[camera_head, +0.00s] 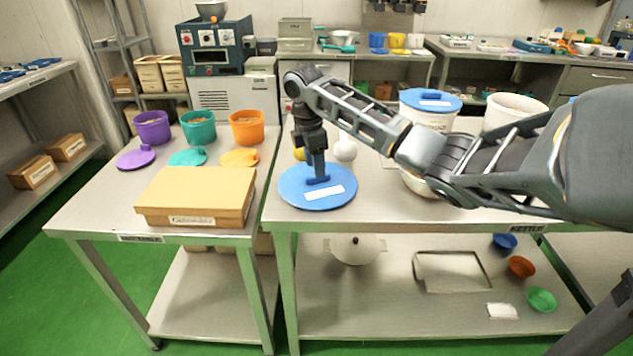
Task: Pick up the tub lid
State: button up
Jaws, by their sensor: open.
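A round blue tub lid (296,196) with a white label and a raised blue handle lies flat near the front left of the kettle table (420,226). My gripper (317,177) points straight down over the lid's middle, with its tips at the handle. The jaws are open; the fingertips are too small to tell whether they touch the handle. A white tub (428,117) with a similar blue lid (432,99) stands farther back to the right. An open white tub (514,107) stands to the right of it, partly behind my arm.
A cardboard box (196,195) lies on the left table. Behind it stand purple (152,131), teal (199,130) and orange (247,131) tubs with their lids in front. A white round object (345,148) and a yellow one (299,154) are close behind my gripper.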

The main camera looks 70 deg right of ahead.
jog(key=shift+s+d+f, duration=0.1)
jog(key=shift+s+f, duration=0.05)
jog(key=shift+f, duration=0.6)
jog(key=shift+s+d+f, duration=0.1)
jog(key=shift+f, duration=0.65)
grip_shut()
